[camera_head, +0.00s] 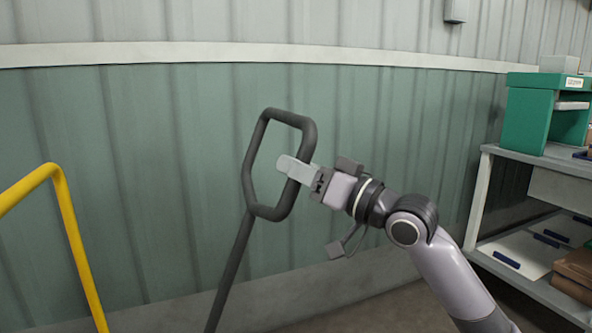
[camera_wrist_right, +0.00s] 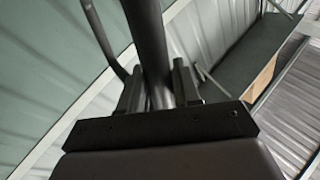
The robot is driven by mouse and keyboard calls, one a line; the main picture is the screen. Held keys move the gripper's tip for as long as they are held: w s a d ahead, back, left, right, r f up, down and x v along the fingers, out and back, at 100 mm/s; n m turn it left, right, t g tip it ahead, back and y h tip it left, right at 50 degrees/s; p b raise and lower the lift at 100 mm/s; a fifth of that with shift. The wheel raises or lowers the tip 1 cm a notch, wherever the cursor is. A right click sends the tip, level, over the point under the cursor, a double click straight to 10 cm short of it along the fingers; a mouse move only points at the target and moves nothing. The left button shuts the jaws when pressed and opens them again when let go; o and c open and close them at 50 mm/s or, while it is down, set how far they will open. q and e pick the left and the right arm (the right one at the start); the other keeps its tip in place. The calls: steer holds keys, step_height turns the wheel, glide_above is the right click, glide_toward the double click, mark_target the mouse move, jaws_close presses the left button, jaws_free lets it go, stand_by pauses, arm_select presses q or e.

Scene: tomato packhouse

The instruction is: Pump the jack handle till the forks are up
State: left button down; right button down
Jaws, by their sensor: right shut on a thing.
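The jack handle (camera_head: 248,165) is a dark grey closed loop on a long shaft. It stands tilted in the middle of the head view, its shaft running down and to the left out of the picture. My right gripper (camera_head: 290,168) comes in from the right and is shut on the right side of the loop. In the right wrist view the handle's dark bar (camera_wrist_right: 147,45) passes between the two fingers (camera_wrist_right: 160,88). My left gripper is not in view. The forks and the jack's body are out of view.
A yellow rail (camera_head: 72,225) stands at the left. At the right is a grey shelf bench (camera_head: 490,190) with a green box (camera_head: 527,118) on top and clipboards and brown boxes below. A green and pale ribbed wall (camera_head: 385,115) closes the back.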

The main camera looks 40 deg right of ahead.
steer(key=shift+a+f, duration=0.2)
steer(key=shift+f, duration=0.1)
steer(key=c, duration=0.9)
jaws_free()
steer(key=shift+c, duration=0.2)
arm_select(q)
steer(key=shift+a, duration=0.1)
arm_select(e)
steer(key=shift+r, duration=0.15)
steer(key=shift+d+r, duration=0.1)
steer(key=shift+d, duration=0.05)
